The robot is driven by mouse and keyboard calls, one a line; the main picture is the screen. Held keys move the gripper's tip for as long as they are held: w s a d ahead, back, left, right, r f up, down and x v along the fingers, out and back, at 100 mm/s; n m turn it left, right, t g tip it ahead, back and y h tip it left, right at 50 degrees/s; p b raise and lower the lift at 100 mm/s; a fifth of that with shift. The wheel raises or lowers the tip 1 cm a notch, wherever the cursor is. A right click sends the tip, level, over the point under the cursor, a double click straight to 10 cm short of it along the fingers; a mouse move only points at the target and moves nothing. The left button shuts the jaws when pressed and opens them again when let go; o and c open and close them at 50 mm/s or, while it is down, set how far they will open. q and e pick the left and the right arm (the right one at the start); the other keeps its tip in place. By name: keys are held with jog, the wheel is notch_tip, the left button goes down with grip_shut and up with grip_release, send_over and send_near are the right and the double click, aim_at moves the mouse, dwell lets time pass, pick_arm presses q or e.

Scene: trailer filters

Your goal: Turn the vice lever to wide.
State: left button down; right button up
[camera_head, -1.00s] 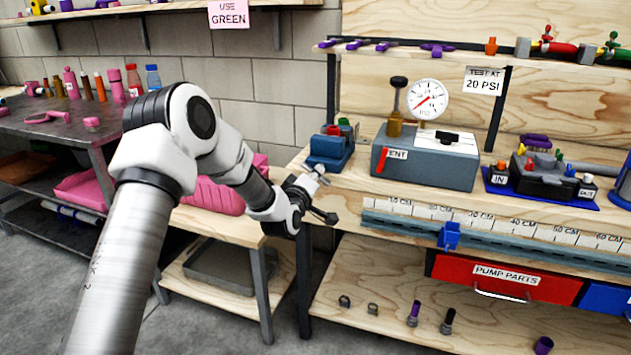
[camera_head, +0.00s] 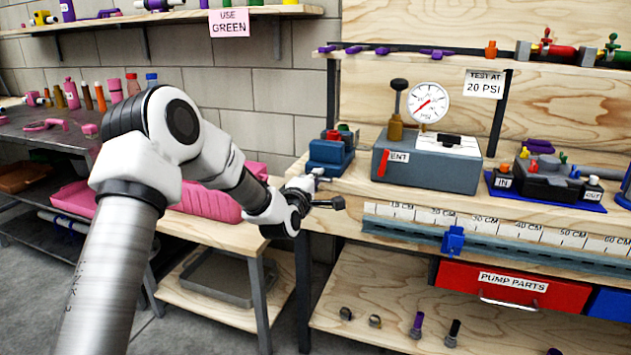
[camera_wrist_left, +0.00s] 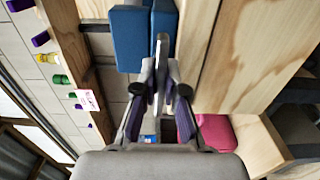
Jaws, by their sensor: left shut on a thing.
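The blue vice (camera_head: 330,152) stands at the left end of the wooden bench; its blue jaws also show at the top of the left wrist view (camera_wrist_left: 143,38). The grey vice lever (camera_wrist_left: 162,48) runs down from the vice between the fingers of my left gripper (camera_wrist_left: 161,82). The gripper is shut on the lever. In the head view my left gripper (camera_head: 316,188) is at the bench's left corner, just in front of and below the vice. The lever's grasped part is mostly hidden by the fingers. My right gripper is not in view.
A grey box with a pressure gauge (camera_head: 429,102) stands right of the vice. A blue slider (camera_head: 453,240) sits on the ruler rail along the bench front. A pink case (camera_head: 207,205) lies on the lower table at left.

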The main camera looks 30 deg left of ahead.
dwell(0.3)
pick_arm(q)
jog(key=c, duration=1.2)
grip_release()
jog(key=shift+c, duration=0.2)
jog(key=v, duration=1.2)
jog(key=shift+f, duration=0.1)
